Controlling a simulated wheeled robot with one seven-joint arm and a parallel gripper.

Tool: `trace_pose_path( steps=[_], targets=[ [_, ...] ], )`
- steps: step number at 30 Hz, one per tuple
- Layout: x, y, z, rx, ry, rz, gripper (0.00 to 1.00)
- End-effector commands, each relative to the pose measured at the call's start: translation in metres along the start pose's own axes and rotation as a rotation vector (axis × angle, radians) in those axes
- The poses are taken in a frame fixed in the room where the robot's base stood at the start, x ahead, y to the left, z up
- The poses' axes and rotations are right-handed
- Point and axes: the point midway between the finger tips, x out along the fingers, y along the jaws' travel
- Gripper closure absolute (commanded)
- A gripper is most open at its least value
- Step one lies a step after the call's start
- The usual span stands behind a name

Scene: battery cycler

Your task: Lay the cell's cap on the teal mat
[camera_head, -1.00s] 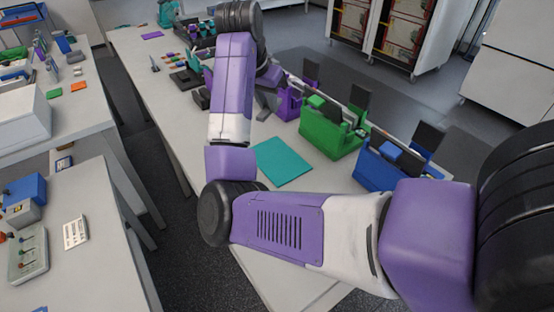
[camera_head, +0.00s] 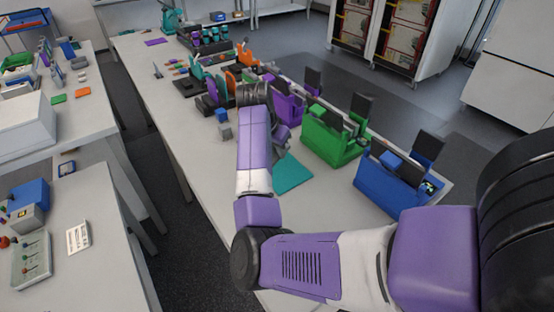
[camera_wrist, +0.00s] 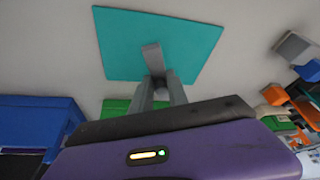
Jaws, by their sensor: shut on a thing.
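The teal mat (camera_head: 292,174) lies flat on the bench in front of the green holder, partly hidden by my arm. It also shows in the wrist view (camera_wrist: 200,38), with nothing lying on it that I can see. My gripper (camera_wrist: 158,76) is shut on a small grey piece, which I take to be the cell's cap (camera_wrist: 152,55). The cap sticks out past the fingertips and overlaps the mat's near edge in this view. It seems held above the mat; the gap cannot be judged. In the head view my arm mostly hides the gripper.
A green holder (camera_head: 326,146) and a blue holder (camera_head: 385,188) stand right of the mat, with a purple one (camera_head: 288,106) farther back. A grey block (camera_head: 225,132) and small blue block (camera_head: 222,115) stand left of my arm.

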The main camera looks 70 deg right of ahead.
Motion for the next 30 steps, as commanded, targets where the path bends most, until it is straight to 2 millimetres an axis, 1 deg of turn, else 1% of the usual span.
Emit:
trace_pose_path(
  steps=[5, 9, 12, 22, 23, 24, 26, 30],
  targets=[
    [0.011, 0.001, 0.005, -0.001, 0.0, 0.001, 1.0],
    [0.031, 0.001, 0.013, -0.002, -0.001, 0.003, 1.0],
    [0.039, 0.0, 0.017, -0.002, -0.001, 0.0, 1.0],
    [0.043, 0.0, 0.018, 0.0, 0.0, -0.001, 1.0],
    [0.043, 0.0, 0.018, 0.0, 0.001, -0.001, 0.78],
    [0.042, 0.0, 0.018, 0.0, 0.001, -0.001, 0.7],
    [0.042, 0.0, 0.018, 0.0, 0.001, -0.001, 0.58],
    [0.042, 0.0, 0.018, 0.0, 0.0, -0.001, 0.58]
  ],
)
